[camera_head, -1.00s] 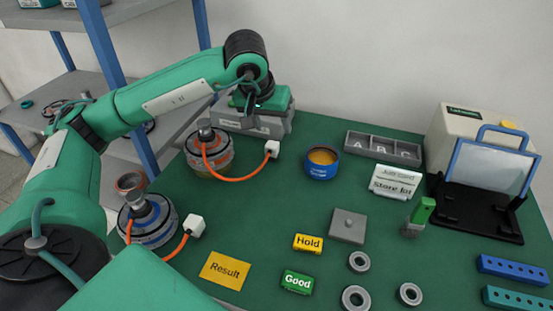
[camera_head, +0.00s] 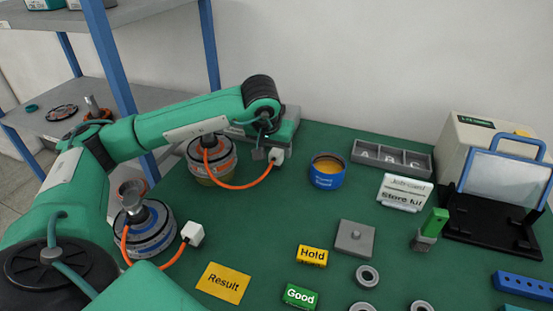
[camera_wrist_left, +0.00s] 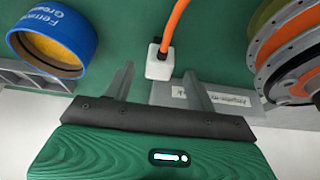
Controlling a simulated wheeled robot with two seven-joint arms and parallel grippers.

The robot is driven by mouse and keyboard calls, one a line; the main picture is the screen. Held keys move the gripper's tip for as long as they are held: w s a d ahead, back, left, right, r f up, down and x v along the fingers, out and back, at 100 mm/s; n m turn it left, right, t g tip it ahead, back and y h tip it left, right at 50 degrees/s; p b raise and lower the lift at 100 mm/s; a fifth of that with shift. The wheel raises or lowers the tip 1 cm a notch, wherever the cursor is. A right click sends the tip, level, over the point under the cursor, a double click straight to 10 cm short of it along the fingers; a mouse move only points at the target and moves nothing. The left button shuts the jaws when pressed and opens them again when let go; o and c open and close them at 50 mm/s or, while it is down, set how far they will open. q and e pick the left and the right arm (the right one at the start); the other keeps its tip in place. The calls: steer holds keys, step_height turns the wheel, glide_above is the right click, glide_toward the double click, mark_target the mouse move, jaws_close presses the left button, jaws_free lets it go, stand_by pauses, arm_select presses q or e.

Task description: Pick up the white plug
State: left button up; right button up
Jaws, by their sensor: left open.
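A white plug (camera_head: 277,156) sits at the end of an orange cable from the red-ringed hub motor (camera_head: 212,160) at the back left of the bench. My left gripper (camera_head: 266,153) is right beside this plug, pointing down. In the left wrist view the plug (camera_wrist_left: 158,63) lies between the two open fingers (camera_wrist_left: 161,78), with clear gaps to both sides. A second white plug (camera_head: 193,234) rests nearer the front, on the orange cable of the blue-ringed hub motor (camera_head: 150,228). My right gripper is not in view.
A blue grease tin (camera_head: 327,171) stands right of the gripper. A grey box (camera_wrist_left: 220,94) lies behind the plug. A tray marked A, B, C (camera_head: 390,157), a sign holder (camera_head: 404,192) and several labels and rings lie further right.

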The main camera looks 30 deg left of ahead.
mark_target(276, 151)
arm_select(q)
steer(key=x, duration=0.5)
steer(key=shift+w, duration=0.1)
steer(key=shift+r, duration=0.1)
steer(key=c, duration=1.2)
steer(key=shift+r, duration=0.1)
